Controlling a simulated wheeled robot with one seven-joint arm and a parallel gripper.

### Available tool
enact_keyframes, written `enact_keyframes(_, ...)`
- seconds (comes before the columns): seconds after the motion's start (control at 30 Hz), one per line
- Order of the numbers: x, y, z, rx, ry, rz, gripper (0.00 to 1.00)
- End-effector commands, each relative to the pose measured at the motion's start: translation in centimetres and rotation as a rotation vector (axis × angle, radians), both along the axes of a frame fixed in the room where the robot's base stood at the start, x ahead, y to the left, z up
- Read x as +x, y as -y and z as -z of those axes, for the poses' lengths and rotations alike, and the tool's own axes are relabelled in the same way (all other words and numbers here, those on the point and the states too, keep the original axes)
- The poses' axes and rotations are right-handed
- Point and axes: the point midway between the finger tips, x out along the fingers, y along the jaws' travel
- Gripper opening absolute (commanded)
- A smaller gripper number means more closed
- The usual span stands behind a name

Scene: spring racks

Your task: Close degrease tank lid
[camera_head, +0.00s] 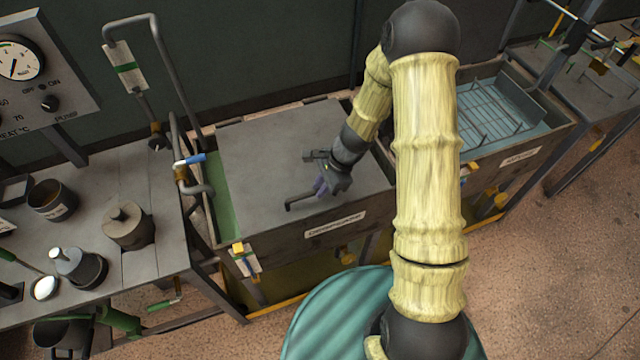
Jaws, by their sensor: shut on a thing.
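The degrease tank (290,245) stands in the middle, with its label on the front wall. Its flat grey lid (262,145) lies over most of the tank top. A strip of green liquid (221,195) shows along the left side. A dark bar handle (300,203) sits near the lid's front edge. My gripper (318,190) is at the right end of this handle and shut on it. The fingertips are small and partly hidden by the gripper body.
A rinse tank (532,148) with a wire rack (490,110) in blue liquid stands to the right. A pipe with a blue-handled valve (190,159) rises at the tank's left. A bench (150,270) with pots and a gauge panel (40,65) is at far left.

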Motion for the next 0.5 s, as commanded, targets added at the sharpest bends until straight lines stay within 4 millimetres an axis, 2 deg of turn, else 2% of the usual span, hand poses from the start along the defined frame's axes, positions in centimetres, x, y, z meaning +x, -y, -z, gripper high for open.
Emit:
enact_keyframes(0.03,-0.26,0.07,0.81,0.001,-0.005,0.001,0.00)
enact_keyframes(0.1,-0.36,0.09,1.04,-0.001,-0.006,0.001,0.00)
enact_keyframes(0.43,-0.70,0.21,1.28,-0.003,-0.014,0.000,0.00)
enact_keyframes(0.47,-0.70,0.22,1.29,-0.003,-0.014,0.000,0.18)
enact_keyframes(0.5,-0.69,0.22,1.28,-0.003,-0.013,0.000,0.26)
